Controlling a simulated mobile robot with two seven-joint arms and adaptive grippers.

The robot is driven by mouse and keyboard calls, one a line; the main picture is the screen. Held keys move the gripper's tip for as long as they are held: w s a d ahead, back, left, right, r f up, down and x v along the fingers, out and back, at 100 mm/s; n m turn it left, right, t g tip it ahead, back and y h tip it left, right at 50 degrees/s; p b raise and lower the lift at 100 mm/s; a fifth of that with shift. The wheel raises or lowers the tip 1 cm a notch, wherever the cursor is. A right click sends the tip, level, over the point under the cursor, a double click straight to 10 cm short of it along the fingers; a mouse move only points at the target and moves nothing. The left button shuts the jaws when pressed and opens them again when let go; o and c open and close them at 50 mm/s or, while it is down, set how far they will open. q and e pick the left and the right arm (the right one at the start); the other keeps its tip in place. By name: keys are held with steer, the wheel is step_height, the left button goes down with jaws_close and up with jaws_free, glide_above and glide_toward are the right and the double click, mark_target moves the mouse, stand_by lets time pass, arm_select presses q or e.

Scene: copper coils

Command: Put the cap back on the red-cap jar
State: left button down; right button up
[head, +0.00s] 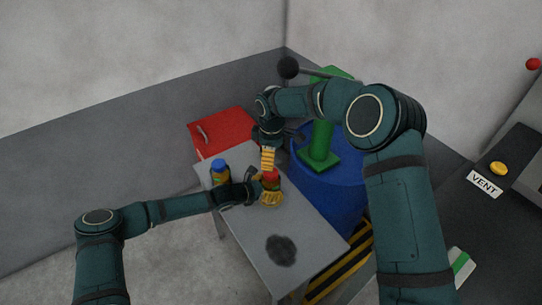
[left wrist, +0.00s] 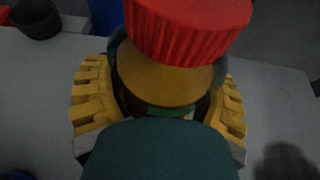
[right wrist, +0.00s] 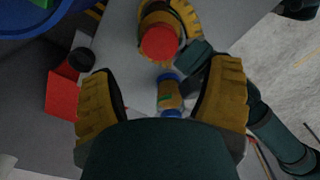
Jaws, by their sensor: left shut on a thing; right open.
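The red-cap jar (head: 272,186) is upright on the grey table, an amber body with its ribbed red cap (left wrist: 188,28) on top. I cannot tell if the cap is tight. My left gripper (head: 270,198) is shut around the jar's body; its yellow fingers flank the jar in the left wrist view (left wrist: 160,100). My right gripper (head: 268,160) is just above the jar, pointing down, open and empty. In the right wrist view the red cap (right wrist: 160,43) lies beyond the open fingers (right wrist: 162,75), apart from them.
A blue-cap jar (head: 220,172) stands on the table to the left. A dark cup (left wrist: 36,18) stands near the table's edge. A red cabinet (head: 222,130) and a blue barrel (head: 335,190) with a green fixture border the table. A dark patch (head: 281,250) marks the clear front part.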

mark_target(271, 173)
stand_by(0.3)
steer(key=shift+f, duration=4)
steer(key=c, duration=1.3)
steer(key=shift+a+m, duration=0.1)
steer(key=shift+m, duration=1.6)
steer(key=o, duration=1.3)
steer(key=shift+c, duration=0.2)
